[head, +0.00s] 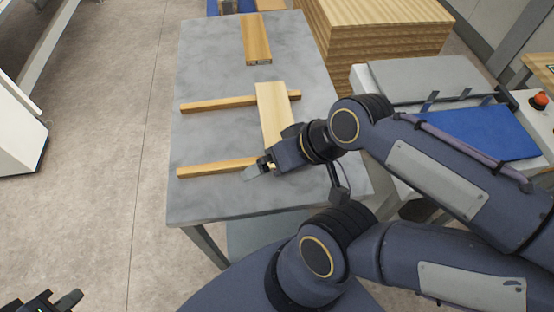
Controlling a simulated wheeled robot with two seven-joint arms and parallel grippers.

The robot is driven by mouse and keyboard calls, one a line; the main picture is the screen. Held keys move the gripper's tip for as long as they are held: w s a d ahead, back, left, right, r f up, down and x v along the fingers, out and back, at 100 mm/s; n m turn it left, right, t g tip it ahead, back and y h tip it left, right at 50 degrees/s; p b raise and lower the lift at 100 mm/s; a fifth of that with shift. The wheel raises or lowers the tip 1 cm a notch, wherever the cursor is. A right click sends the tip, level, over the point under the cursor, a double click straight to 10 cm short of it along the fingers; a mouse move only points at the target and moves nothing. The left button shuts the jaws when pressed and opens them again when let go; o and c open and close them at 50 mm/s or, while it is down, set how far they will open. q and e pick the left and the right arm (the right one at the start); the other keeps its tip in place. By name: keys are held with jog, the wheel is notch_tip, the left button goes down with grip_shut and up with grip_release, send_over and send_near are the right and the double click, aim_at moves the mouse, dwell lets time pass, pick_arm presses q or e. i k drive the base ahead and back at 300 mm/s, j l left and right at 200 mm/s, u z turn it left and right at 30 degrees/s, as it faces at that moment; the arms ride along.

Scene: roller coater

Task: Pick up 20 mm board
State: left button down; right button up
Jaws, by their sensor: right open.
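A pale wooden board (273,105) lies on the grey table (215,130), across two thin wooden strips. A darker board (256,38) with a dark mark on its near end lies at the table's far side. I cannot tell either board's thickness. My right gripper (258,169) is open at the near end of the pale board, close to the near strip (215,167). The gripper and wrist hide that end, so I cannot tell whether they touch. My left gripper (48,302) is partly in view at the bottom left corner, away from the table; its opening is unclear.
The far strip (215,104) crosses under the pale board. A stack of wooden boards (370,30) stands beyond the table. A machine with a blue panel (480,133) and a red button (540,100) stands at the right.

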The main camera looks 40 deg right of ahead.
aim_at(257, 50)
jog(key=u, duration=0.3)
jog(key=j+u, duration=0.9)
jog(key=u, duration=0.15)
jog(key=i+j+z, duration=0.25)
jog(key=i+j, duration=0.2)
jog(key=i+j+z, duration=0.3)
jog(key=i+j, duration=0.25)
jog(key=i+l+z, duration=0.1)
jog(key=i+z, duration=0.7)
jog(key=i+j+z, duration=0.15)
jog(key=i+z, duration=0.25)
jog(key=i+l+z, duration=0.15)
jog(key=i+z, duration=0.2)
jog(key=i, duration=0.35)
jog(key=i+j+z, duration=0.1)
jog(key=i+z, duration=0.2)
jog(key=i, duration=0.45)
jog(key=i+z, duration=0.7)
jog(key=i+j+z, duration=0.1)
jog(key=i+z, duration=0.2)
jog(key=i+l+z, duration=0.1)
jog(key=i+z, duration=0.25)
jog(key=z, duration=0.15)
jog(key=i+z, duration=0.45)
jog(key=k+j, duration=0.05)
jog(key=k, duration=0.05)
